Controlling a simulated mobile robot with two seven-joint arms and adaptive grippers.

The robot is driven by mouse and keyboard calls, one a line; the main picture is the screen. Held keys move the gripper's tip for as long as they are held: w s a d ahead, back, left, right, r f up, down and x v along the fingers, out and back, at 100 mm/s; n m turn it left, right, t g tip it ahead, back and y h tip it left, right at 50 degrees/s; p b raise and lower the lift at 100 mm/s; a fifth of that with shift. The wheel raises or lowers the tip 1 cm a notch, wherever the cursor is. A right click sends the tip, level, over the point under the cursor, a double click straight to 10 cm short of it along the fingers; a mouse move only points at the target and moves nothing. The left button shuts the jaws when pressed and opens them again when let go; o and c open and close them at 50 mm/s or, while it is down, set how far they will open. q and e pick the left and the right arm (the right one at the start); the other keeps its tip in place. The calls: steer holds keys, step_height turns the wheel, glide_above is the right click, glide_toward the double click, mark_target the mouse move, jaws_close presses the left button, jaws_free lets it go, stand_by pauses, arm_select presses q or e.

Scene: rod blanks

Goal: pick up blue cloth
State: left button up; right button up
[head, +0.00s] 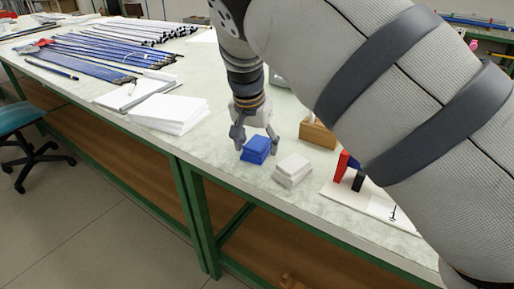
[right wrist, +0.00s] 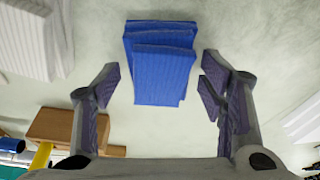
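The blue cloth (head: 256,149) is a small folded stack on the pale worktop, left of a folded white cloth (head: 292,170). My right gripper (head: 255,138) is just above and behind the blue cloth in the head view, fingers spread. In the right wrist view the blue cloth (right wrist: 160,62) lies ahead and between the lines of the two open fingers (right wrist: 164,88), with nothing held. The white cloth (right wrist: 30,40) shows at upper left there. Whether the fingers reach down beside the cloth is hard to tell. My left gripper is not in view.
A wooden block (head: 318,134) stands behind the white cloth, and a board with red and black parts (head: 350,184) lies to the right. White paper stacks (head: 168,113) and many blue rods (head: 100,52) lie left. The table's green front edge (head: 185,160) is close.

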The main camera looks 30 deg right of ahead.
mark_target(258, 141)
steer(key=c, duration=0.7)
steer(key=shift+c, duration=0.2)
